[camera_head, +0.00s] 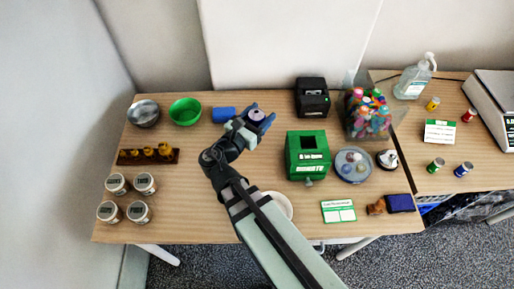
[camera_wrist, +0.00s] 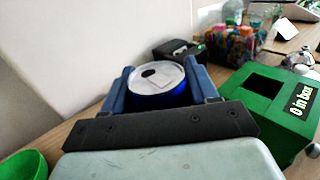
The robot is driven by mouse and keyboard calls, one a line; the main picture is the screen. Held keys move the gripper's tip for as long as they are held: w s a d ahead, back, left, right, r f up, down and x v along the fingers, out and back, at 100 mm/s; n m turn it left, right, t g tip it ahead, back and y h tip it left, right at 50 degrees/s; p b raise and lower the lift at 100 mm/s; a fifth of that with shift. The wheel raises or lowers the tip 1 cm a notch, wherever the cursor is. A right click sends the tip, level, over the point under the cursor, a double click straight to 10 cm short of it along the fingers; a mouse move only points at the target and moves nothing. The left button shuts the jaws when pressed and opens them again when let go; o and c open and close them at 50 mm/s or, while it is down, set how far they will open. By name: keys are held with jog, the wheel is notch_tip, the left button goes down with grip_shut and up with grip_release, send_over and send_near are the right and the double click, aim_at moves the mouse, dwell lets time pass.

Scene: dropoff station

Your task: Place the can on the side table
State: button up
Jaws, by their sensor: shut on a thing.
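My gripper (camera_head: 254,120) is shut on a blue can with a silver lid (camera_wrist: 158,76). In the wrist view the can stands between the two blue fingers (camera_wrist: 160,90), its top showing and its lower part hidden. In the head view the can (camera_head: 257,114) is small and partly covered by the fingers. It is held over the back middle of the main table, left of the black printer. The side table (camera_head: 485,178) is at the right, well apart from my gripper.
On the side table are several small cans (camera_head: 432,104), a card (camera_head: 440,132), a pump bottle (camera_head: 413,80) and a scale (camera_head: 492,100). Between lie a green box (camera_head: 307,170), a black printer (camera_head: 312,97) and a bin of colourful bottles (camera_head: 352,125). Bare side-table surface shows between the cans.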

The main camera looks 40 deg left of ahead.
jog(key=shift+f, duration=5)
jog(key=shift+f, duration=0.15)
jog(key=o, duration=1)
jog(key=s, duration=0.4)
jog(key=s+d, duration=0.1)
jog(key=s, duration=0.7)
jog(key=shift+d, duration=0.2)
